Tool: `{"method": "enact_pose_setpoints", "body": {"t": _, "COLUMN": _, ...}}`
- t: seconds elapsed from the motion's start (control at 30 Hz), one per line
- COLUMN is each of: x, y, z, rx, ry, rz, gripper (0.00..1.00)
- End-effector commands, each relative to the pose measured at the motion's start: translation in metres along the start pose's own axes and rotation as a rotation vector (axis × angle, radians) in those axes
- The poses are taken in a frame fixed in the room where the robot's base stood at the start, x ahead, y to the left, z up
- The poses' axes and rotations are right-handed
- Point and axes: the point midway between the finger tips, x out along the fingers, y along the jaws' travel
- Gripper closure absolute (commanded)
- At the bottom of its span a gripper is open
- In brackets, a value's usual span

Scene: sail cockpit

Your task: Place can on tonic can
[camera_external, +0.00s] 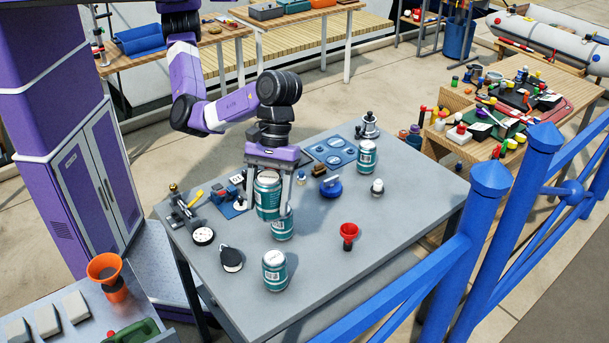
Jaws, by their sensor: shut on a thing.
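My gripper (272,191) is shut on a teal and silver can (267,196) and holds it upright above the grey table. A second teal can (283,227) stands on the table just below and to the right of the held can. The held can and a finger overlap its upper part, so I cannot tell whether the two touch. A third teal can (275,271) stands nearer the table's front edge. A fourth teal can (366,157) stands at the back right. The labels are too small to tell which is the tonic can.
Blue railings (489,210) stand at the right. The front right of the table is clear.

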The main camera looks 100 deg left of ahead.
Motion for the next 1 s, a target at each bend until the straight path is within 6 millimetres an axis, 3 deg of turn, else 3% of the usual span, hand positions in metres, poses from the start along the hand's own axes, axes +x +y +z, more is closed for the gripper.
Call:
{"method": "enact_pose_setpoints", "body": {"t": 0.1, "x": 0.031, "y": 0.0, "z": -0.015, "rx": -0.001, "ry": 0.001, "rz": 0.001, "gripper": 1.0}}
{"method": "enact_pose_setpoints", "body": {"t": 0.4, "x": 0.08, "y": 0.0, "z": -0.036, "rx": -0.001, "ry": -0.001, "rz": 0.0, "gripper": 1.0}}
{"method": "enact_pose_setpoints", "body": {"t": 0.67, "x": 0.095, "y": 0.0, "z": -0.042, "rx": -0.001, "ry": -0.002, "rz": 0.002, "gripper": 1.0}}
{"method": "enact_pose_setpoints", "body": {"t": 1.0, "x": 0.129, "y": 0.0, "z": -0.057, "rx": 0.0, "ry": -0.002, "rz": 0.001, "gripper": 1.0}}
